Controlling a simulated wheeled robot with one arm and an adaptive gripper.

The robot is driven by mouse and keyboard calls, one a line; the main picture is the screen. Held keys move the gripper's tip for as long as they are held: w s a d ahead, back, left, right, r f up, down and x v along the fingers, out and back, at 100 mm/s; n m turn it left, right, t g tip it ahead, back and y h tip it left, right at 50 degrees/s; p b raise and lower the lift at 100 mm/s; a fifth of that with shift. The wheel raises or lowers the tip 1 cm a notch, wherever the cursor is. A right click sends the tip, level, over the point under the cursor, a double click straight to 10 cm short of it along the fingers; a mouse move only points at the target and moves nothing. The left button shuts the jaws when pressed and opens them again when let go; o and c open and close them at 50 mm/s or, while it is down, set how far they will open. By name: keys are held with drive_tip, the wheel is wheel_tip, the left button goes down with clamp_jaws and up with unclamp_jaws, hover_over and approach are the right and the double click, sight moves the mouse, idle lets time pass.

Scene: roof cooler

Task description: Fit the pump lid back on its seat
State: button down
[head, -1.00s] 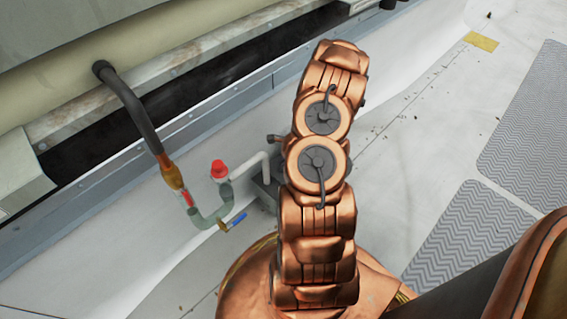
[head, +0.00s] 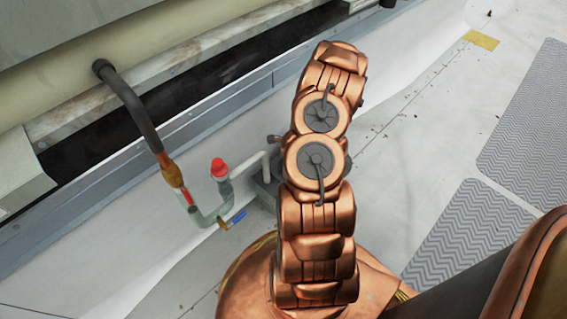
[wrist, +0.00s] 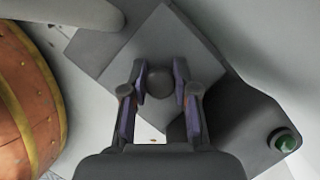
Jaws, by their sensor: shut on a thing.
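The pump lid (wrist: 168,32) is a grey square plate with a round dark knob (wrist: 160,83) in the wrist view. My gripper (wrist: 160,84) is shut on the knob, one finger on each side. The lid lies over the darker grey pump body (wrist: 235,122), its edges turned at an angle in the picture. I cannot tell whether it touches the seat, which is hidden under it. In the head view, my arm hides the gripper, the lid and most of the pump; only a grey part of the pump (head: 264,188) shows.
A green button (wrist: 285,141) sits on the pump body. In the head view, a pipe with a red cap (head: 219,169) and a blue-handled valve (head: 238,216) stands left of the pump. A low wall lies behind; open floor (head: 415,140) lies to the right.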

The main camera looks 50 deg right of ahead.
drive_tip(key=shift+f, duration=0.55)
idle(0.5)
drive_tip(key=c, duration=0.8)
unclamp_jaws()
drive_tip(key=shift+o, duration=0.2)
drive_tip(key=o, duration=0.4)
drive_tip(key=shift+o, duration=0.2)
drive_tip(key=shift+r+p, duration=2.9)
drive_tip(key=shift+r, duration=0.15)
